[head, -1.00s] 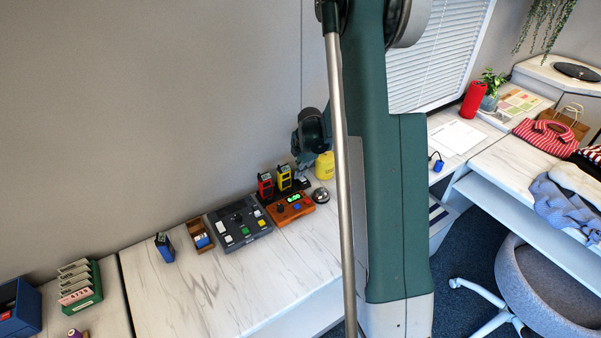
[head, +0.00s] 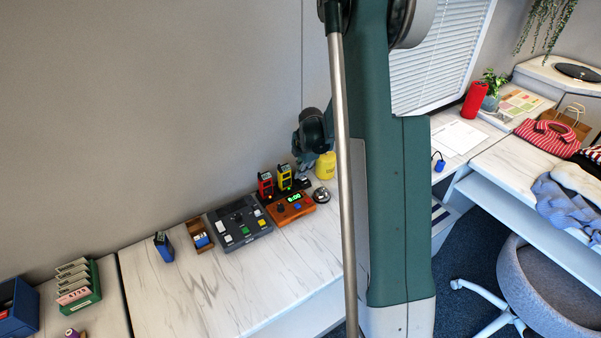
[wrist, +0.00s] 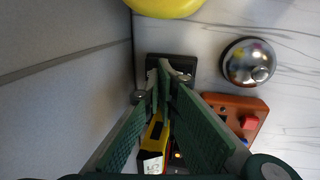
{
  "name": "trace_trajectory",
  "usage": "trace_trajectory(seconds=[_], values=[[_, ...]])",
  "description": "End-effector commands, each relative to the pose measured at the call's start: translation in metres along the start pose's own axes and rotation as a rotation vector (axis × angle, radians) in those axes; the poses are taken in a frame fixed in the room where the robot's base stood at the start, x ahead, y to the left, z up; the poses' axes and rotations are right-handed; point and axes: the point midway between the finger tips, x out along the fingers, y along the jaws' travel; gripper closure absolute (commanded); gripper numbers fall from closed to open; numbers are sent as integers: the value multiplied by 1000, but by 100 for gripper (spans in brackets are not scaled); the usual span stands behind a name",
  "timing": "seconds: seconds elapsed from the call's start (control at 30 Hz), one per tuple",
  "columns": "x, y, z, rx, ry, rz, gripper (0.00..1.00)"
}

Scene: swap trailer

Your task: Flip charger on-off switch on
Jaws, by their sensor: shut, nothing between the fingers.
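The charger is a dark base at the wall; its black end (wrist: 184,68) shows in the wrist view and also in the head view (head: 303,183). A yellow device (head: 285,178) and a red device (head: 265,185) stand upright in it. The yellow device also shows in the wrist view (wrist: 154,143), partly behind my fingers. My gripper (wrist: 165,72) is shut and empty, its fingertips over the black end. Whether they touch it I cannot tell. The fingertips hide the switch area, so its position cannot be read. In the head view my gripper (head: 304,160) is above the charger.
An orange timer box (head: 290,209), a silver bell (head: 321,195) and a yellow container (head: 326,166) stand close by. A grey button panel (head: 240,222) is to the left. The wall runs close behind the charger. The front of the counter is clear.

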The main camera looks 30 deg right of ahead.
Motion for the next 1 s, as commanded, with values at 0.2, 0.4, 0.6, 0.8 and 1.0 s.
trace_trajectory(seconds=[0.2,0.4,0.6,0.8,1.0], values=[[0,-10,-1,0,1,-7,100],[-1,-12,-1,1,1,-8,100],[-1,-12,0,1,1,-9,100],[-9,-10,0,1,0,-7,100],[-30,-7,-1,1,1,-5,100]])
